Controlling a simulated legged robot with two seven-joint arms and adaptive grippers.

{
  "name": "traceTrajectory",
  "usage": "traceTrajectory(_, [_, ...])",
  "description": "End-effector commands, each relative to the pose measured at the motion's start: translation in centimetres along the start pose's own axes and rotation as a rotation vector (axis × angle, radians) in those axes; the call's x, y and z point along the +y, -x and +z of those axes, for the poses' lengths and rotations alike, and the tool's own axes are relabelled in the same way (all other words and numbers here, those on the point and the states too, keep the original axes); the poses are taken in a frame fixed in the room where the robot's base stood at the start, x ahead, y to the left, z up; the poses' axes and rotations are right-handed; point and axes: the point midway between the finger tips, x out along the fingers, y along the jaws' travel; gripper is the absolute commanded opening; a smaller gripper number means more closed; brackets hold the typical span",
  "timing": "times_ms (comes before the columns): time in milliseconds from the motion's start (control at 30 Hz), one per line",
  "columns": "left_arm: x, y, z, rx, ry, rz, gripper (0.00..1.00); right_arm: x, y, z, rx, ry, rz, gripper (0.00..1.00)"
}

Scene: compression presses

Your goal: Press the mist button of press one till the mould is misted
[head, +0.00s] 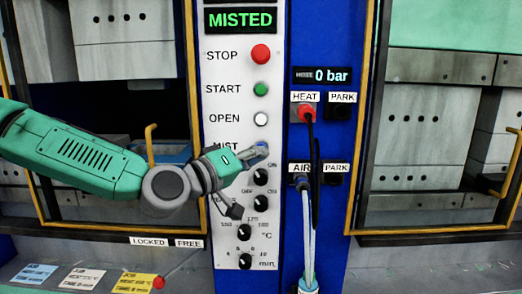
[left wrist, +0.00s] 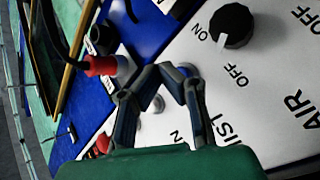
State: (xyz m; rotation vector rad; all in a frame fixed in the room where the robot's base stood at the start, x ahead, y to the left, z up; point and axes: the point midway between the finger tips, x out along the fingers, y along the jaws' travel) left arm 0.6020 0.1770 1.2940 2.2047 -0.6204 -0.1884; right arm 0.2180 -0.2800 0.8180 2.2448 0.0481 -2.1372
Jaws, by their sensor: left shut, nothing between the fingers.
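The control panel (head: 222,100) of a press stands in front of me. Its display (head: 241,20) reads MISTED in green. The mist button (head: 262,145) is in the row marked MIST, below the white OPEN button (head: 261,119). My left gripper (head: 259,153) is shut and empty, with its fingertips at the mist button, partly covering the button and its label. My right gripper is not in view.
A red STOP button (head: 261,54) and green START button (head: 261,89) sit above; black knobs (head: 260,177) sit below. To the right, a red HEAT plug (head: 306,112) and an AIR plug (head: 302,183) carry hanging hoses. Yellow-framed press openings flank the panel.

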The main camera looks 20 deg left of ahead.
Motion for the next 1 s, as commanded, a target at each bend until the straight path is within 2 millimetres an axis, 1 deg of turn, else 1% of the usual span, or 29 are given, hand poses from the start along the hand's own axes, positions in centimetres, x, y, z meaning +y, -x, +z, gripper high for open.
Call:
traceTrajectory(200, [1.2, 1.6, 1.2, -0.003, 0.001, 0.002, 0.0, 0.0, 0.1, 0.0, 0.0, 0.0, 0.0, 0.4])
traceTrajectory(433, [2.1, 2.9, 2.1, -0.001, 0.0, 0.001, 0.0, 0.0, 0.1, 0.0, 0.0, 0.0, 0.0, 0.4])
traceTrajectory(1000, [2.2, 3.0, 2.2, -0.001, 0.0, 0.0, 0.0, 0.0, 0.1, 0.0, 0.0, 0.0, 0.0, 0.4])
